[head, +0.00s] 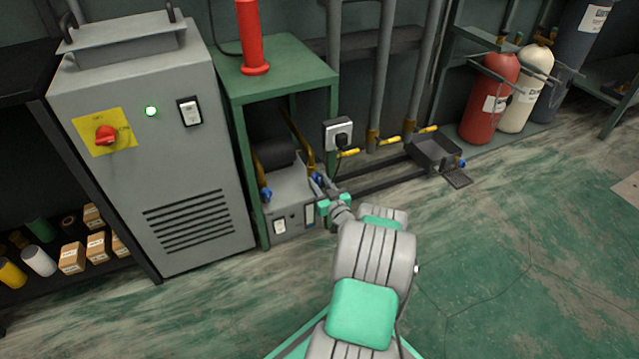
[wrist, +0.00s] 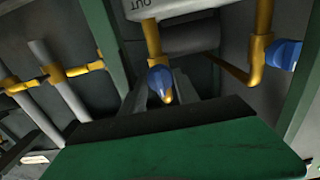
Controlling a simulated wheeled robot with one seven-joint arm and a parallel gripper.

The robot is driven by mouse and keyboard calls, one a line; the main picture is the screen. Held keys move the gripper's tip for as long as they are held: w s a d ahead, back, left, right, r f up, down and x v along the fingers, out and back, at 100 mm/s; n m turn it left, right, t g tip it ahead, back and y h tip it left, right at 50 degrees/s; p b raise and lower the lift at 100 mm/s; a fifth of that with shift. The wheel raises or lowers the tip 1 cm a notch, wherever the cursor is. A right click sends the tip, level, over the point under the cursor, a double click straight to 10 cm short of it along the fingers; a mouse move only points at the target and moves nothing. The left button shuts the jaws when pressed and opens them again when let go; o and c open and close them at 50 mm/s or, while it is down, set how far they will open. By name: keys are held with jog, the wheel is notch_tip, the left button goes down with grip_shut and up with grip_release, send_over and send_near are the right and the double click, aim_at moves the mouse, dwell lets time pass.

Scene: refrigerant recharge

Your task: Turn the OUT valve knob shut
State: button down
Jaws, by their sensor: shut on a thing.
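The OUT valve knob (wrist: 160,78) is blue and sits on a brass pipe below the upside-down OUT label (wrist: 140,5) in the wrist view. The two grey fingers of my gripper (wrist: 161,90) are shut on it, one on each side. In the head view my gripper (head: 322,186) reaches the right front of the grey recharge unit (head: 288,190), where the blue OUT knob (head: 317,178) shows partly behind it. A second blue knob (wrist: 283,54) on another brass pipe stands clear to the right in the wrist view; it also shows in the head view (head: 266,194).
The unit stands under a green bench (head: 285,72) whose legs flank it. A grey cabinet (head: 160,150) is close on the left. A wall socket with a plug (head: 340,135) and yellow-handled pipes (head: 388,141) are behind on the right. The floor at right is free.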

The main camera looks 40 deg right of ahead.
dwell(0.4)
jog(key=c, duration=1)
grip_release()
jog(key=shift+c, duration=0.2)
jog(key=shift+o, duration=0.7)
jog(key=shift+d, duration=0.15)
jog(key=shift+s, duration=0.1)
